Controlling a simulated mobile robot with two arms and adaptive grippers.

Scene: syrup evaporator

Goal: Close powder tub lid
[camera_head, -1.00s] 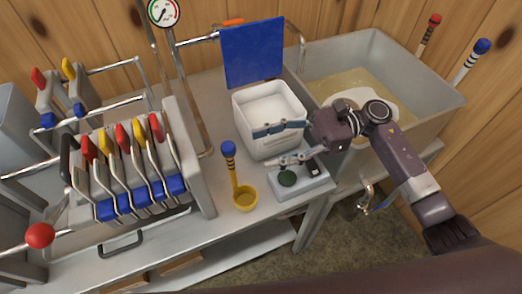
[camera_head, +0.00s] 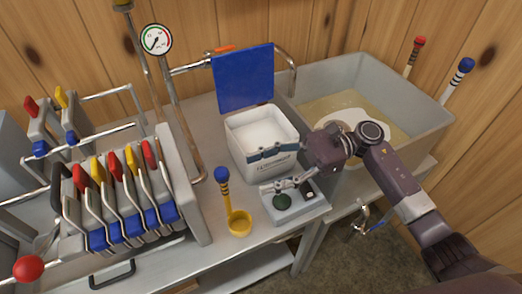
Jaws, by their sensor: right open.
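The powder tub (camera_head: 250,161) is a white square tub on the metal bench, with white powder inside. Its blue lid (camera_head: 244,78) stands upright, open, at the tub's back edge. My right gripper (camera_head: 268,171) reaches in from the right with its fingers apart and nothing between them. One finger crosses in front of the tub's front face, and the other is lower, over the small grey scale. I cannot tell whether the upper finger touches the tub. My left gripper is not in view.
A grey scale (camera_head: 304,206) with a dark green round part sits in front of the tub. A rack of coloured handles (camera_head: 120,205) fills the left. A grey basin (camera_head: 425,115) is at right, and a pipe with a gauge (camera_head: 157,40) rises behind.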

